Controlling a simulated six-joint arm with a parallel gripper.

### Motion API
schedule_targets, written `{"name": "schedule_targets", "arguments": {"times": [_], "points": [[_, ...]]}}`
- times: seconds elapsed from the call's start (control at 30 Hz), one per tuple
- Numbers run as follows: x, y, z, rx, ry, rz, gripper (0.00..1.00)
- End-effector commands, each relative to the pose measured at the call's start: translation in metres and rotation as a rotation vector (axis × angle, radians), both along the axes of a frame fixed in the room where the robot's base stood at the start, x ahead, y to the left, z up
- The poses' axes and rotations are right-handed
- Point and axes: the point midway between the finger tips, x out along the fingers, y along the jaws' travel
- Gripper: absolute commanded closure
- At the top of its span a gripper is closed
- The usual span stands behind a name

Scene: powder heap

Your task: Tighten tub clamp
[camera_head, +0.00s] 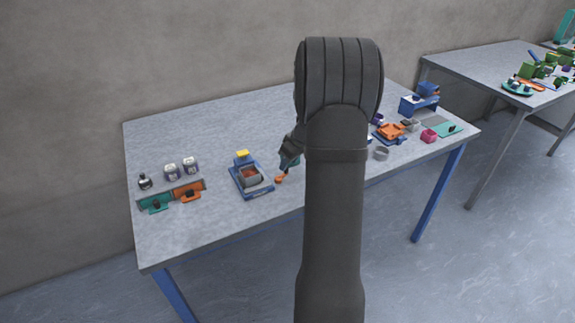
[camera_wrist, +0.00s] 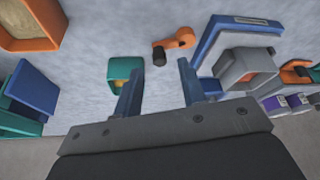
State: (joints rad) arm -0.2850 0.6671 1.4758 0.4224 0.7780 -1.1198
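A grey tub (camera_head: 250,177) with reddish-brown contents stands on a blue base (camera_head: 237,182). In the wrist view, the tub (camera_wrist: 233,62) and the labelled base (camera_wrist: 212,36) are at upper right. A small orange lever-like piece (camera_head: 280,179) is just right of the base; it also shows in the wrist view (camera_wrist: 182,40), with a dark round knob (camera_wrist: 159,56). I cannot tell whether it is joined to the base. My gripper (camera_wrist: 160,68) is open, its two blue fingers apart and nothing held. The knob appears between the fingertips in the picture, without visible contact.
A teal box (camera_wrist: 114,72) lies near the left finger. An orange box (camera_wrist: 52,40) and a blue part (camera_wrist: 32,88) are farther left. In the head view, small jars (camera_head: 190,166) and teal and orange bins (camera_head: 188,193) stand at left. My arm hides the table's middle.

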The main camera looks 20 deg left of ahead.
Motion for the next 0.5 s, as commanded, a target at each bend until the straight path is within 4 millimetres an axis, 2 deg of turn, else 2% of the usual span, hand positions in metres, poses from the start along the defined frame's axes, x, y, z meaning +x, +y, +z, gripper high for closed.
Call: {"name": "schedule_targets", "arguments": {"times": [0.1,0.2,0.5], "points": [[0.002,0.006,-0.014,0.0,0.002,0.002,0.63],[0.004,0.008,-0.02,0.0,0.0,0.001,0.63],[0.004,0.009,-0.023,0.0,0.0,0.001,0.63]]}}
